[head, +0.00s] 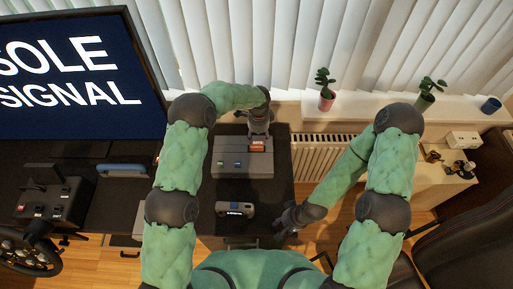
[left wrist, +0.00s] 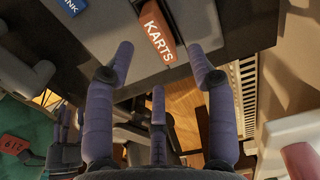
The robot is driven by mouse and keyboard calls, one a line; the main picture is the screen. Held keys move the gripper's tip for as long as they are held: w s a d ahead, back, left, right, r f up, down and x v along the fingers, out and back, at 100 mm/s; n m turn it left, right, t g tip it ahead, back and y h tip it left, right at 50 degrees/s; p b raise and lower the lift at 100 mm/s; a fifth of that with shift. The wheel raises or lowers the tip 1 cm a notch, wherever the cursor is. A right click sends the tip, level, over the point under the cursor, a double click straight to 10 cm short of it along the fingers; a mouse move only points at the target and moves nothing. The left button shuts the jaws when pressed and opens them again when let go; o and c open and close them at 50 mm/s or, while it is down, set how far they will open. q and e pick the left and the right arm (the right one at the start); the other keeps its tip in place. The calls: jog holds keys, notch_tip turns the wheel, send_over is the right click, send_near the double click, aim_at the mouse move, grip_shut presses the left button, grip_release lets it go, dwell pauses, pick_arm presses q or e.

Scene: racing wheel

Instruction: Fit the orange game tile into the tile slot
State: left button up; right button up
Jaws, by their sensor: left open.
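The orange game tile (head: 257,147) is at the upper right of the grey console (head: 231,171). In the left wrist view the tile, lettered KARTS (left wrist: 158,32), lies at a dark opening in the grey surface (left wrist: 110,32). I take that opening for the tile slot, and I cannot tell how deep the tile sits. My left gripper (head: 259,125) is above the console's back edge. In its wrist view the gripper (left wrist: 161,58) is open, its fingertips apart and the tile just past them, not held. My right gripper (head: 287,222) is low by the table's right edge; its fingers are unclear.
A grey controller (head: 235,209) lies in front of the console. A blue tile (left wrist: 72,6) lies left of the orange one. A large screen (head: 75,80) stands at the left, and a steering wheel (head: 28,252) is at the lower left. A radiator (head: 322,160) is right of the table.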

aim_at(258, 143)
pick_arm(q)
jog(key=shift+f, duration=2.75)
grip_shut()
